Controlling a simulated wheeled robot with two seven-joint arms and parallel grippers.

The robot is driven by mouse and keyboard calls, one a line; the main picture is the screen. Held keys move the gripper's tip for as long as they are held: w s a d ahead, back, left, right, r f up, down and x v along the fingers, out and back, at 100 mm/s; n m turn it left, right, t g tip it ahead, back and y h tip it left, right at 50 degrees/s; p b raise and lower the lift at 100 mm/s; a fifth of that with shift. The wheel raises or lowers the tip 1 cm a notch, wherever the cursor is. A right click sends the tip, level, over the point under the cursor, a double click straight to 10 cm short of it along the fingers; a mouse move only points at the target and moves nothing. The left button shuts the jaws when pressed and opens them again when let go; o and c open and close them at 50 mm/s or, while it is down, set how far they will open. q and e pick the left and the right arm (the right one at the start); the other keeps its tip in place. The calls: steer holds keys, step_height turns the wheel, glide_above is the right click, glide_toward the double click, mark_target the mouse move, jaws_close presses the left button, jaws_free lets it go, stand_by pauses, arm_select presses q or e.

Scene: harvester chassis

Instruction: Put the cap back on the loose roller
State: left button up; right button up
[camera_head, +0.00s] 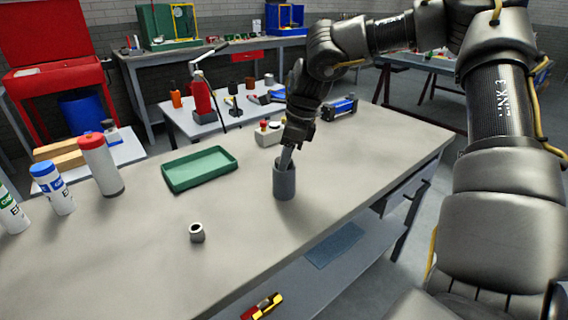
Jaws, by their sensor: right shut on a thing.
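A grey upright cylinder (285,184) stands on the near bench, right of its middle; I cannot tell for certain if it is the roller. My right gripper (287,157) comes down from above and is shut at the cylinder's top. The fingers hide part of its rim. A small pale cylinder with a dark hole in its top (196,233) stands apart on the bench, nearer to me and to the left; it may be the cap. My left gripper is not in view.
A green tray (200,168) lies behind the small cylinder. A red-topped canister (101,166) and white-and-blue bottles (53,187) stand at the left. A white box with a red knob (268,133) is behind my gripper.

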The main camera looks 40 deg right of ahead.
steer(key=shift+c, duration=0.4)
steer(key=shift+r, duration=0.45)
steer(key=shift+w+v, duration=0.25)
steer(key=shift+v, duration=0.95)
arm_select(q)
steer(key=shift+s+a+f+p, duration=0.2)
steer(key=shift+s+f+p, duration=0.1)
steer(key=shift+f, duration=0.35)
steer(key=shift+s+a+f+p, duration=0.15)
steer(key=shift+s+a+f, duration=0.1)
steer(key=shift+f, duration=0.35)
arm_select(e)
steer(key=s+d+r, duration=0.7)
steer(key=s+r, duration=0.2)
steer(key=s, duration=0.2)
steer(key=shift+s+d+r, duration=0.25)
steer(key=shift+r, duration=0.15)
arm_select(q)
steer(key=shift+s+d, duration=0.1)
